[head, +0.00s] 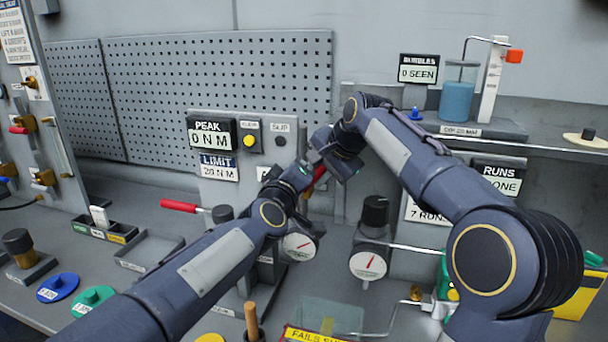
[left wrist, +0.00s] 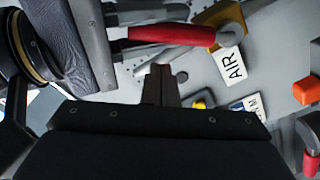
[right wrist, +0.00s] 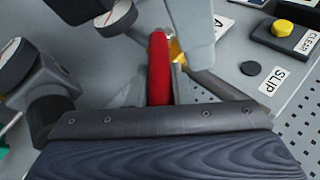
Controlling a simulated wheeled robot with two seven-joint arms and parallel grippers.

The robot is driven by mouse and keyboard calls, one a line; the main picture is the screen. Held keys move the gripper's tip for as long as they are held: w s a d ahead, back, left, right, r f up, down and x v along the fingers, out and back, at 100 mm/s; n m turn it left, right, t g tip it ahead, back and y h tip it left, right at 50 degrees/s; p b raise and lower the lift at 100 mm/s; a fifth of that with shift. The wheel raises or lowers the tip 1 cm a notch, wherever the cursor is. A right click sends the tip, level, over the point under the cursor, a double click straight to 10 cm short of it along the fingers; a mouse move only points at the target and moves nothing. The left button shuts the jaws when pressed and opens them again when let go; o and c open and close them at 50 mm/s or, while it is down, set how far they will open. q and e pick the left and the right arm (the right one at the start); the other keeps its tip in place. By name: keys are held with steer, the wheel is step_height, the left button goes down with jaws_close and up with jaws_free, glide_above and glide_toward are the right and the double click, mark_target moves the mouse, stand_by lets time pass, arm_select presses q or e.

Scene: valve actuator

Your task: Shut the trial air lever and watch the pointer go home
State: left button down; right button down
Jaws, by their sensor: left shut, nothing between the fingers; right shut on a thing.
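The red air lever (head: 319,179) stands at the panel's middle, mostly covered by my grippers. Its red handle shows in the left wrist view (left wrist: 178,34), beside the AIR label (left wrist: 232,64), and in the right wrist view (right wrist: 158,68). My right gripper (head: 326,163) is shut on this handle. My left gripper (head: 301,178) is shut and empty, close by below and left; its fingertips (left wrist: 162,85) lie apart from the handle. Two white dials with red pointers, a left one (head: 299,247) and a right one (head: 369,264), sit below. I cannot tell which pointer is meant.
Another red-handled lever (head: 180,206) is at the left. The PEAK display (head: 211,133) reads 0 N M. The BUBBLES display (head: 418,72) reads 0 SEEN. A blue-filled jar (head: 457,100) stands on the right shelf. Trays and coloured tags crowd the bench; both arms are close together.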

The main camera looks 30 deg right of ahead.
arm_select(q)
steer(key=shift+s+d+f, duration=0.35)
steer(key=shift+d+f, duration=0.1)
steer(key=shift+d, duration=0.05)
